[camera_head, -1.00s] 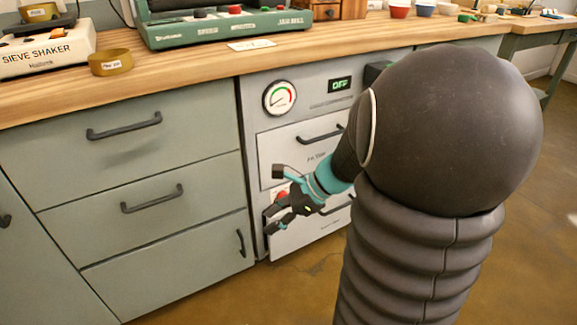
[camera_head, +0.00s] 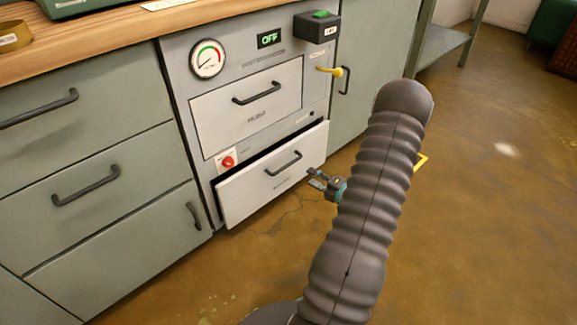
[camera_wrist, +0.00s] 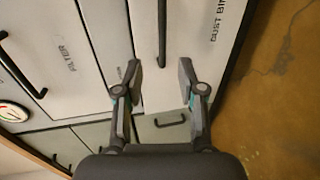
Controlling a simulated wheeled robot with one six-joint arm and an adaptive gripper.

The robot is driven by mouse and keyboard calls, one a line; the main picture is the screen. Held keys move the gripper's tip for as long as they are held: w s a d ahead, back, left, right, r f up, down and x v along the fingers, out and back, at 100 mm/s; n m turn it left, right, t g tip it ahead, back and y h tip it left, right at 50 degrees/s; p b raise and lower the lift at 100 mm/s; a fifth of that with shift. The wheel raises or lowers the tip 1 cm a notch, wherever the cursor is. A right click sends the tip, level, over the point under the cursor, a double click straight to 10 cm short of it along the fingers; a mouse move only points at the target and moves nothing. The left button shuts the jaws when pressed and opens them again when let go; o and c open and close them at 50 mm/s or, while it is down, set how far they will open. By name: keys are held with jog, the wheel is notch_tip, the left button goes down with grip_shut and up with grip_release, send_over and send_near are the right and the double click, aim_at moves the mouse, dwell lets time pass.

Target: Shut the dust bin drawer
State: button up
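The dust bin drawer (camera_head: 240,196) is the lower white front in the grey cabinet in the head view. It stands out a little, with a dark gap along its top edge. Its dark handle (camera_head: 284,163) is in plain view. In the wrist view the front labelled DUST BIN (camera_wrist: 212,60) fills the upper middle, and the handle (camera_wrist: 162,35) runs down between the fingertips. My gripper (camera_head: 316,178) is at the drawer's right end in the head view. In the wrist view my gripper (camera_wrist: 160,80) is open, its fingertips apart and empty. Contact with the drawer cannot be told.
The closed filter drawer (camera_head: 225,115) is directly above. Open floor (camera_head: 480,220) lies to the right.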

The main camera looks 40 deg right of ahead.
aim_at(288, 164)
jog(key=x, duration=1.3)
jog(key=shift+w+d+f+b, duration=0.2)
jog(key=shift+w+f+b, duration=0.1)
jog(key=shift+b, duration=0.1)
grip_shut()
